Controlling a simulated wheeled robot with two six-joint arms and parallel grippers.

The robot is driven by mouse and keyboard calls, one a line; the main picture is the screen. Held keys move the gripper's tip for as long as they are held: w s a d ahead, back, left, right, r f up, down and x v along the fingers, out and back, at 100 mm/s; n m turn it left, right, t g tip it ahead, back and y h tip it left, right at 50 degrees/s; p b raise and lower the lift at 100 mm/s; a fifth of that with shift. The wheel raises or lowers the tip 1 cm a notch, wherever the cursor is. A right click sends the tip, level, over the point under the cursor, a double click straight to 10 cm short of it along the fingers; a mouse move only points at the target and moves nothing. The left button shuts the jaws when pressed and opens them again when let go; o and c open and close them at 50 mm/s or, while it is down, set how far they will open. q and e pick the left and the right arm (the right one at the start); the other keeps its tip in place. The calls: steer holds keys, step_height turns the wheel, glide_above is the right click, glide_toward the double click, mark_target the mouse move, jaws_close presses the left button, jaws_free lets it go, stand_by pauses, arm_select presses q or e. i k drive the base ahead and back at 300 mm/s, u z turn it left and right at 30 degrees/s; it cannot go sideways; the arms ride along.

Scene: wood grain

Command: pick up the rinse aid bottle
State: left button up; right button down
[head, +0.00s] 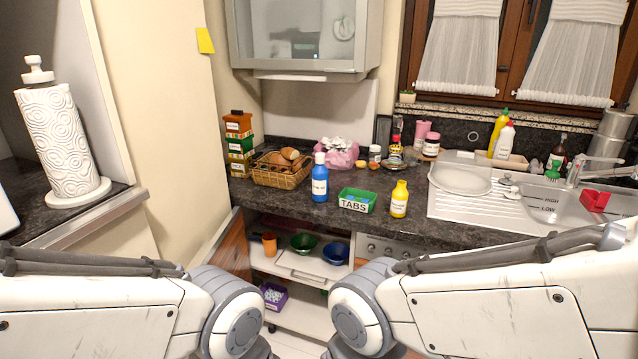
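A blue bottle (320,178) with a light cap and a white label stands upright near the front edge of the dark counter. A yellow bottle (399,199) with a white label stands upright to its right. Both labels are too small to read, so I cannot tell for certain which one is the rinse aid. A green box (356,200) marked TABS sits between them. My two arms come in low from the left and right, below the counter edge, clear of both bottles. Neither gripper shows.
A bread basket (281,169) is left of the blue bottle. The sink (552,205) is at the right. Below the counter, an open cupboard holds a green bowl (303,242) and a blue bowl (335,253). A wall cabinet (298,38) hangs above.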

mark_target(320, 173)
steer(key=z, duration=0.5)
steer(key=k, duration=0.65)
steer(key=z, duration=0.75)
steer(key=i, duration=1.05)
steer(key=u, duration=0.4)
steer(key=i, duration=0.9)
steer(key=u, duration=0.7)
